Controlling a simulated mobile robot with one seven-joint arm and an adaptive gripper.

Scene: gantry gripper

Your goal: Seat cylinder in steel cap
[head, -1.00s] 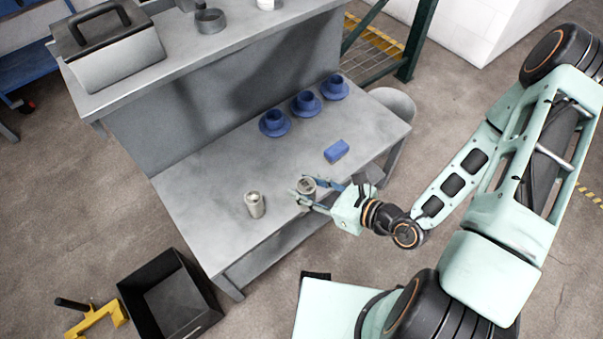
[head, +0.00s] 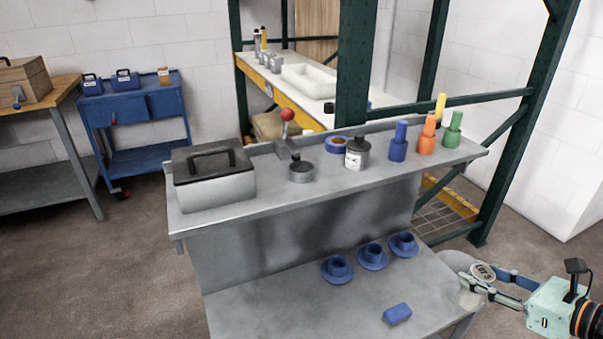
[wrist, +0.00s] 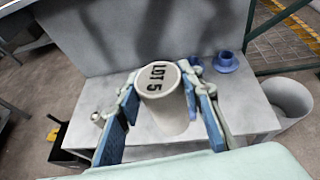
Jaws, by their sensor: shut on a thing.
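A pale cylinder with "LOT 5" on its top (head: 483,270) is in my gripper (head: 487,286), off the right end of the bench's lower top in the head view. In the wrist view the cylinder (wrist: 163,95) stands between the two blue finger pads, its labelled end towards the camera. The grey open round cup that looks like the steel cap (head: 301,174) sits on the upper shelf, well left of my gripper.
Three blue cups on saucers (head: 371,255) and a blue block (head: 397,313) lie on the lower top. A green rack post (head: 353,65) rises behind.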

